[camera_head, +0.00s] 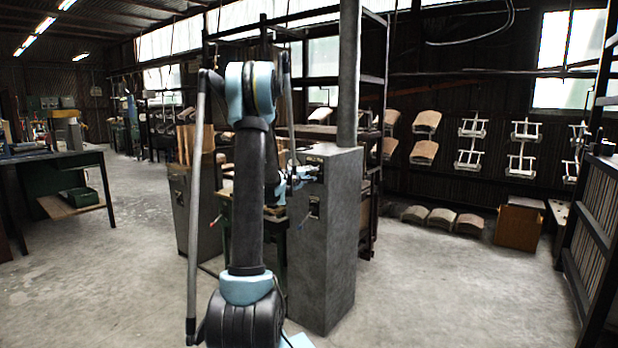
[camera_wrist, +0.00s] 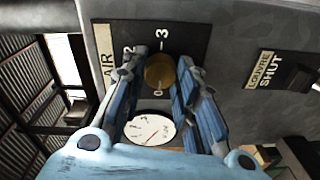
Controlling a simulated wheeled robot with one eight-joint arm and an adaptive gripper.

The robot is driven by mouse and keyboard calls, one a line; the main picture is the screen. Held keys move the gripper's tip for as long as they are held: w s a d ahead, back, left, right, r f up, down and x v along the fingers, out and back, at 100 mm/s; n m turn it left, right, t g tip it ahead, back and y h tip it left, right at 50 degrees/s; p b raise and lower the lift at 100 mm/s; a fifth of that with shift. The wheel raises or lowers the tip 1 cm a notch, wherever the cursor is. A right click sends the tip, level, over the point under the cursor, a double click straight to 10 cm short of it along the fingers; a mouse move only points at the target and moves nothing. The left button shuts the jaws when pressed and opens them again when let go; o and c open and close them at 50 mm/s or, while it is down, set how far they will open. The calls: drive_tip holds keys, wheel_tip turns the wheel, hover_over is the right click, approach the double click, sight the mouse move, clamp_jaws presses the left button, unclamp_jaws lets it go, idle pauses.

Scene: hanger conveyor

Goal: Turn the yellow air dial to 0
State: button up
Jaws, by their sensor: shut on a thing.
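The yellow air dial (camera_wrist: 160,72) sits on a dark plate marked AIR in the wrist view, with a 3 and a 2 readable beside it. The way the dial points is hard to tell. My gripper (camera_wrist: 163,62) has a blue finger on each side of the dial and is shut on it. The fingers hide part of the scale. In the head view my gripper (camera_head: 296,178) is at the upper part of the grey cabinet (camera_head: 338,250), small and partly behind my arm; the dial cannot be made out there.
A white round gauge (camera_wrist: 149,131) lies between my fingers, below the dial in the wrist view. A LOUVRE SHUT plate (camera_wrist: 280,70) is to the right. A post (camera_head: 349,70) rises from the cabinet. A workbench (camera_head: 60,165) stands left; the concrete floor is open on both sides.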

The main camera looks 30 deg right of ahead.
drive_tip(key=shift+w+a, duration=0.15)
drive_tip(key=o, duration=0.9)
drive_tip(key=shift+o, duration=0.9)
drive_tip(key=v, duration=1.2)
drive_tip(key=shift+f, duration=0.15)
